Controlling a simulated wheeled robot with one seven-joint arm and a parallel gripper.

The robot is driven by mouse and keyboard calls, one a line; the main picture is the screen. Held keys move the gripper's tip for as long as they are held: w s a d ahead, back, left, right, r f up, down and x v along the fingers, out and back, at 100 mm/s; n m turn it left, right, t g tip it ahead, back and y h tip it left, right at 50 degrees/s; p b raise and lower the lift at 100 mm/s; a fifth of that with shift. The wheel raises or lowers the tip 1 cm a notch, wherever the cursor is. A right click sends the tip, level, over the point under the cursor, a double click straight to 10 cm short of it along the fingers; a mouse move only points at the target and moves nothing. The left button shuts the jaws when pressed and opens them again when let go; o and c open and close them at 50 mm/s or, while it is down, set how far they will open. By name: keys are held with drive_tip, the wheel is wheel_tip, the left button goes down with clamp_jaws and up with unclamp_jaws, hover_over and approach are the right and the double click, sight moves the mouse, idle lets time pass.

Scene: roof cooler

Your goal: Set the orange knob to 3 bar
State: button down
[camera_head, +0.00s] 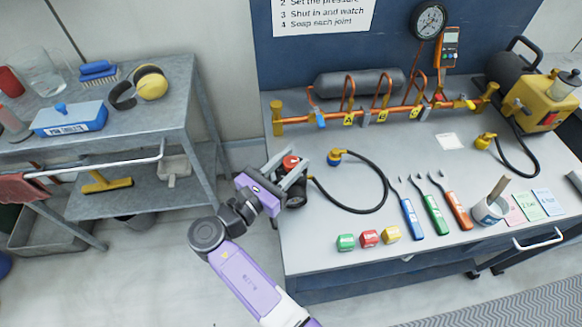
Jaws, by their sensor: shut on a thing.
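The orange knob (291,161) shows as a red-orange cap at the left end of the workbench. My gripper (292,172) reaches in from the lower left, with its grey fingers around the knob and shut on it. A dark round part (296,196) shows just below the fingers, and a black hose runs from there to the right. Much of the knob and the body under it is hidden by my gripper. The round pressure gauge (430,20) is at the top, against the blue panel. Its reading is too small to tell.
The workbench (330,235) carries a copper pipe manifold (385,112), a grey cylinder (358,83), a yellow pump (540,103), several coloured tools and green, red and yellow blocks (369,238). A grey shelf cart (180,95) stands left. The bench's middle is mostly clear around the hose.

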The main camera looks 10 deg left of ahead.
drive_tip(key=m+g+h+b, duration=0.2)
drive_tip(key=b, duration=0.1)
drive_tip(key=m+g+h+b, duration=0.1)
drive_tip(key=h+b, duration=0.1)
drive_tip(key=shift+w+a+f+m+g, duration=0.1)
drive_tip(key=shift+f+m+g, duration=0.2)
drive_tip(key=m+g+h+b, duration=0.2)
drive_tip(key=g+b, duration=0.1)
drive_tip(key=b, duration=0.1)
drive_tip(key=shift+r, duration=0.1)
drive_tip(key=shift+r+m+g+h+b, duration=0.15)
drive_tip(key=shift+m+g+h+b, duration=0.85)
drive_tip(key=shift+b, duration=1.25)
drive_tip(key=shift+d+g+y, duration=0.2)
drive_tip(key=shift+g+y, duration=0.1)
drive_tip(key=shift+g, duration=0.1)
drive_tip(key=c, duration=0.9)
unclamp_jaws()
drive_tip(key=shift+a, duration=0.15)
